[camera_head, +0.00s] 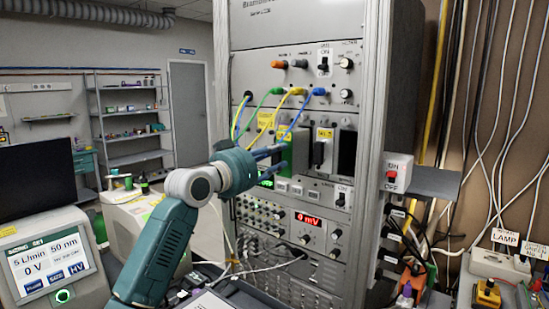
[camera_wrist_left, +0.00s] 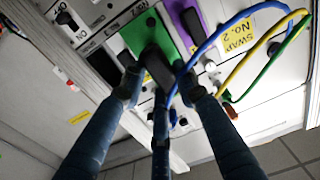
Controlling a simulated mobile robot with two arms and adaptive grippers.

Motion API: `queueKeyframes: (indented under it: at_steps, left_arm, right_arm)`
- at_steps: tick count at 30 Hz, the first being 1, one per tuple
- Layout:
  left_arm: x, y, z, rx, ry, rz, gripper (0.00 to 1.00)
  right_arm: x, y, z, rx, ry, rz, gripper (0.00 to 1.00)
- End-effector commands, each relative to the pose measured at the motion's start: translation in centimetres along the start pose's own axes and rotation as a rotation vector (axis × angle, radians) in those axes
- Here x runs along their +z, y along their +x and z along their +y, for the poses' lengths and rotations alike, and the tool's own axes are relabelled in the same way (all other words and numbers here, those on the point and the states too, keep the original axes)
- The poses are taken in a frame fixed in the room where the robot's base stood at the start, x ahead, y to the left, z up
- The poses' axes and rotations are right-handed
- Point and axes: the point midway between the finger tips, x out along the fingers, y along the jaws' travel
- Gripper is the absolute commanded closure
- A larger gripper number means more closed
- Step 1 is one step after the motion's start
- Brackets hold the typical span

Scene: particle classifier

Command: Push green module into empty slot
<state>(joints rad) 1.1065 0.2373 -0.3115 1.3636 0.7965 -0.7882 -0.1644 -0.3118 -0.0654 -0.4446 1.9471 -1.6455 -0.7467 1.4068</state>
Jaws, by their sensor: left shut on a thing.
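The green module (camera_head: 301,149) stands upright in the middle row of the rack, beyond my left gripper (camera_head: 278,160) in the head view. In the left wrist view, the green module (camera_wrist_left: 132,38) has a black handle on its face. The fingers of my left gripper (camera_wrist_left: 160,88) are shut on that handle. The fingers hide the handle's lower part, and I cannot tell how deep the module sits. A dark upright rectangle (camera_head: 346,152), which looks like an open slot, shows to the right in the same row. My right gripper is not in view.
A purple module (camera_wrist_left: 184,22) is beside the green one, with blue, yellow and green cables looping close to my fingers. The cables (camera_head: 291,98) hang from the panel above. A switch box (camera_head: 397,173) sticks out at the rack's right side. A monitor unit (camera_head: 45,260) stands left.

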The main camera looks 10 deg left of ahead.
Motion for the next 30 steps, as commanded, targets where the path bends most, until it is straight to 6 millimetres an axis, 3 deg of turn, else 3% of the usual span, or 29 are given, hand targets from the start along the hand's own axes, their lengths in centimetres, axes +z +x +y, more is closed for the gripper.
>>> queueKeyframes:
  at_steps: [30]
  left_arm:
    - [-0.3,2.0,0.0,0.001,0.0,0.006,1.0]
  right_arm:
    - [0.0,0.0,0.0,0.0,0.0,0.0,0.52]
